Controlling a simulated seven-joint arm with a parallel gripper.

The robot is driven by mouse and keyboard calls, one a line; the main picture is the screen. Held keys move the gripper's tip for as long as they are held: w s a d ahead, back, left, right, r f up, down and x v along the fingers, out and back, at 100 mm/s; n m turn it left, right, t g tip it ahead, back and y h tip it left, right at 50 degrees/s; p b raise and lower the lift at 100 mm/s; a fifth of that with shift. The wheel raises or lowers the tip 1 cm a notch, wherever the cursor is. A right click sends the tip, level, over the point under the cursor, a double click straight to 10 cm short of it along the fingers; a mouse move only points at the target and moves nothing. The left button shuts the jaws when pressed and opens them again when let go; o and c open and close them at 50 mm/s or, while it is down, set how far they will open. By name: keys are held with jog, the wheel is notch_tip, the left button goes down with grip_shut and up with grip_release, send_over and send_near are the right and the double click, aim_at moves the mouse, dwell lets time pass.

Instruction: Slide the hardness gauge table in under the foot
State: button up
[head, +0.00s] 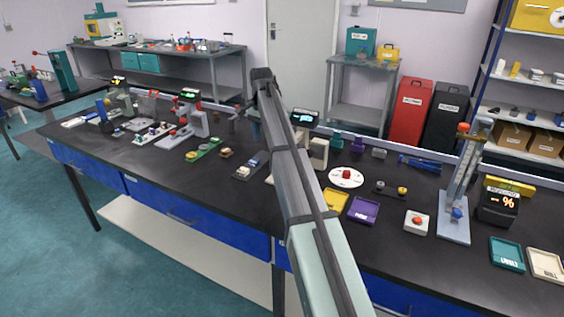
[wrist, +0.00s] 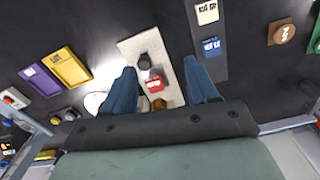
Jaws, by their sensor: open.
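The hardness gauge (head: 318,152) stands in the middle of the black bench, largely hidden behind my arm in the head view. Its pale base plate (wrist: 131,45) lies below my gripper in the wrist view. A dark round piece (wrist: 145,63), a red block (wrist: 155,84) and a brass-coloured piece (wrist: 158,104) line up along it. I cannot tell which is the table or the foot. My gripper (wrist: 163,90) is open, with one blue finger on each side of the red block. No contact is visible. The fingers are not clearly visible in the head view.
A dark slab with white and blue blocks (head: 250,165) lies just left of the gauge. A yellow tray (head: 335,201), a purple tray (head: 364,210) and a white disc (head: 346,178) lie to its right. A tall glass-tube stand (head: 465,180) rises further right.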

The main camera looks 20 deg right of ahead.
jog(key=d+f+m+h, duration=0.1)
jog(key=d+f+m, duration=0.1)
jog(key=f, duration=0.2)
jog(key=d+f+m+h, duration=0.2)
jog(key=f, duration=0.2)
jog(key=d+f+m+h, duration=0.1)
jog(key=d+f+m, duration=0.1)
jog(key=f, duration=0.3)
jog(key=shift+s+d+m, duration=0.2)
jog(key=shift+s+m, duration=0.15)
jog(key=shift+m, duration=0.15)
dwell(0.4)
jog(key=shift+c, duration=0.3)
grip_shut()
dwell(0.4)
